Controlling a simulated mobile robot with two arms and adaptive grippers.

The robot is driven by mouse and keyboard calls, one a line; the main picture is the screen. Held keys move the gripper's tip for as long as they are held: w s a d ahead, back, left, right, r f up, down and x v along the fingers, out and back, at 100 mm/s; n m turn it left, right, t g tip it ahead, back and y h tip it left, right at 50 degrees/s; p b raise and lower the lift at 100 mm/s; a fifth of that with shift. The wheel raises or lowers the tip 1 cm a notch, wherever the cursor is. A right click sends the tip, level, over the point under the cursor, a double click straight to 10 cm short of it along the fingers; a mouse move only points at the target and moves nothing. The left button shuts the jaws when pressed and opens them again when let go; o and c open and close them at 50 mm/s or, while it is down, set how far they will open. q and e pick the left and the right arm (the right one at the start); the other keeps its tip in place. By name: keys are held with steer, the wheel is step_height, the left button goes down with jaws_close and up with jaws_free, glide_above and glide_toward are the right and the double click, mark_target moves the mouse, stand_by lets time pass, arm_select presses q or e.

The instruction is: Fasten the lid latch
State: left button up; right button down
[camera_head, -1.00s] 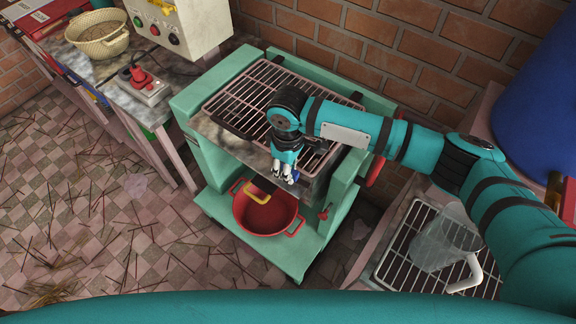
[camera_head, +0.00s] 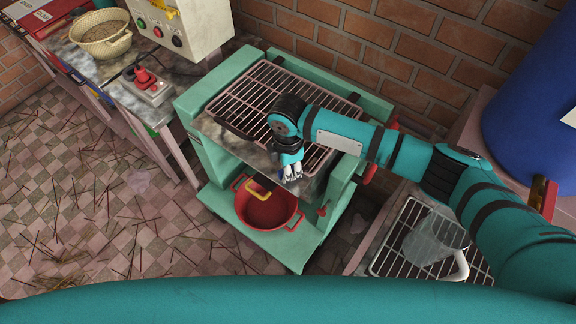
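The green machine (camera_head: 190,105) stands in the middle, with a barred pink lid grille (camera_head: 262,82) lying flat on top. A yellow loop-shaped handle (camera_head: 258,193) hangs at its front edge, above a red pot; I cannot tell whether it is the lid latch. My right gripper (camera_head: 291,173) points down at the machine's front edge, to the right of the yellow loop and apart from it. Its pale fingertips are small, with a bit of blue beside them, and I cannot tell whether they are open or shut. My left gripper is not in view.
The red pot (camera_head: 268,212) sits on the machine's lower shelf. A red knob (camera_head: 322,211) is on the right front leg. A clear jug (camera_head: 432,240) stands on a rack at right. A blue barrel (camera_head: 530,90) is behind it. The floor at left has scattered sticks.

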steer(key=n, duration=0.6)
steer(key=shift+w+r, duration=0.1)
stand_by(0.6)
steer(key=c, duration=1.2)
jaws_free()
step_height(320, 180, up, 12)
